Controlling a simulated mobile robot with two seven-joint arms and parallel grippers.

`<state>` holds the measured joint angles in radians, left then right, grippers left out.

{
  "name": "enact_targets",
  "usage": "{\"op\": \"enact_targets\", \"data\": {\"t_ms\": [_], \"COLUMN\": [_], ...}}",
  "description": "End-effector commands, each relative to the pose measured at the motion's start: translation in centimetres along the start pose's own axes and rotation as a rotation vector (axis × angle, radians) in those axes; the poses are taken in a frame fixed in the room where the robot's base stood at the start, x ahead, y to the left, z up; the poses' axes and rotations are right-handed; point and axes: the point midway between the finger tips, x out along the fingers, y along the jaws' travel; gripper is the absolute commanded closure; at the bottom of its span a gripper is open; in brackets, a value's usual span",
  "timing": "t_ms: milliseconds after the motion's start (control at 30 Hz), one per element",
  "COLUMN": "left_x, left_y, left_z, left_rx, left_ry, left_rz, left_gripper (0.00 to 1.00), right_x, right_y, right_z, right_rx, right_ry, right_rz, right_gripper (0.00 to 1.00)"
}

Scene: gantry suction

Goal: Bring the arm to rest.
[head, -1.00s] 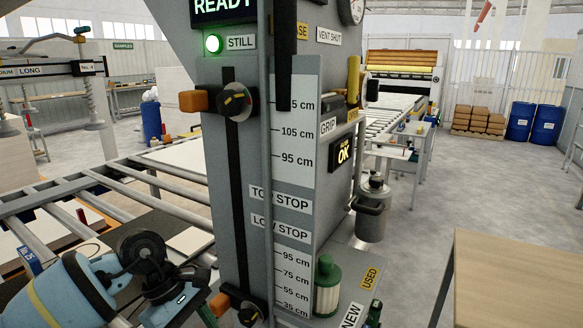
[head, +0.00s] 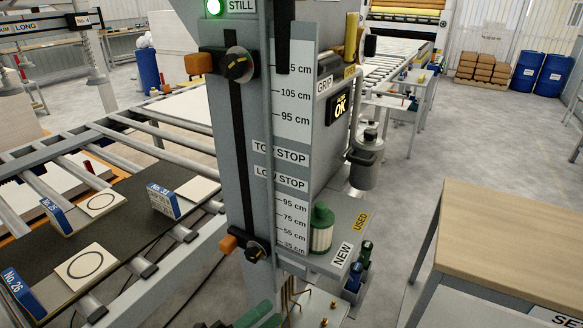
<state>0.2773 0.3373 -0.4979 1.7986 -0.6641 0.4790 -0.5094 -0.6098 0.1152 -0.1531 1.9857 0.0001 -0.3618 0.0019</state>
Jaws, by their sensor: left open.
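Only a small dark part of what appears to be my left gripper (head: 209,324) shows at the bottom edge, left of centre. Its jaws are open, and I see nothing held in it. The rest of the left arm is below the picture. It sits below and left of the lower stop knob (head: 257,251) on the grey gantry column (head: 222,130), apart from the knob. My right gripper is not in view. The upper stop knob (head: 237,65) is high on the column.
A roller conveyor (head: 110,135) with a dark belt (head: 125,225) carries marked plates (head: 85,265) and blue numbered blocks at left. A green-capped canister (head: 321,228) stands by the column. A wooden table (head: 510,235) is at right. Open floor (head: 440,140) lies behind it.

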Motion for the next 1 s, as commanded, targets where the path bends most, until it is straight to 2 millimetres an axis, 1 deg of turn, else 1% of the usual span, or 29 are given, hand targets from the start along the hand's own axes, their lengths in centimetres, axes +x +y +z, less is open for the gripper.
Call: {"op": "enact_targets", "data": {"t_ms": [33,167,267,333,367,400,467,500,567,600,700,800,900,1000], "left_x": [-1.3,-5.3,-9.2,-12.3,-13.7,-15.6,-18.5,-20.5,-23.2,-24.9,-28.3,-30.5,-31.5,-31.7], "left_y": [0.5,2.9,5.1,6.6,7.3,8.3,9.5,10.3,11.3,11.8,12.8,13.2,13.4,13.5], "left_z": [0.2,1.1,1.1,0.6,0.3,-0.3,-1.4,-2.3,-3.7,-4.7,-7.0,-8.6,-9.4,-9.6], "left_rx": [-0.107,-0.39,-0.604,-0.752,-0.814,-0.897,-1.018,-1.095,-1.202,-1.263,-1.389,-1.465,-1.501,-1.509], "left_ry": [-0.089,-0.329,-0.517,-0.648,-0.706,-0.784,-0.899,-0.975,-1.082,-1.147,-1.281,-1.367,-1.408,-1.416], "left_rz": [0.012,0.049,0.078,0.095,0.103,0.113,0.126,0.134,0.142,0.148,0.155,0.16,0.162,0.162], "left_gripper": [0.55,0.55,0.55,0.55,0.55,0.55,0.55,0.55,0.55,0.55,0.55,0.55,0.55,0.55], "right_x": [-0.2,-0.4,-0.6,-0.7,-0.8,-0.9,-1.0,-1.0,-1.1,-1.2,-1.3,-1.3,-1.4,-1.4], "right_y": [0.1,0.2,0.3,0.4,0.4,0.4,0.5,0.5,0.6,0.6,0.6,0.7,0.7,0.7], "right_z": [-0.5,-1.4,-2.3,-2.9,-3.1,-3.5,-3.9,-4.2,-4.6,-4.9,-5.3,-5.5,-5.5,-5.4], "right_rx": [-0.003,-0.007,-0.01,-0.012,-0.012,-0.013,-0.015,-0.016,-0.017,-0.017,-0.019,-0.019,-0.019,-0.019], "right_ry": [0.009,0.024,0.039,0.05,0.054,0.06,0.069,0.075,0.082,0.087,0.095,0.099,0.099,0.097], "right_rz": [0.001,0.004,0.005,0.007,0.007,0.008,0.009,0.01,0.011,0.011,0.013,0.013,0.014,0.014], "right_gripper": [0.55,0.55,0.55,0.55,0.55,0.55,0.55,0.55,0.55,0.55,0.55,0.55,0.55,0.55]}}
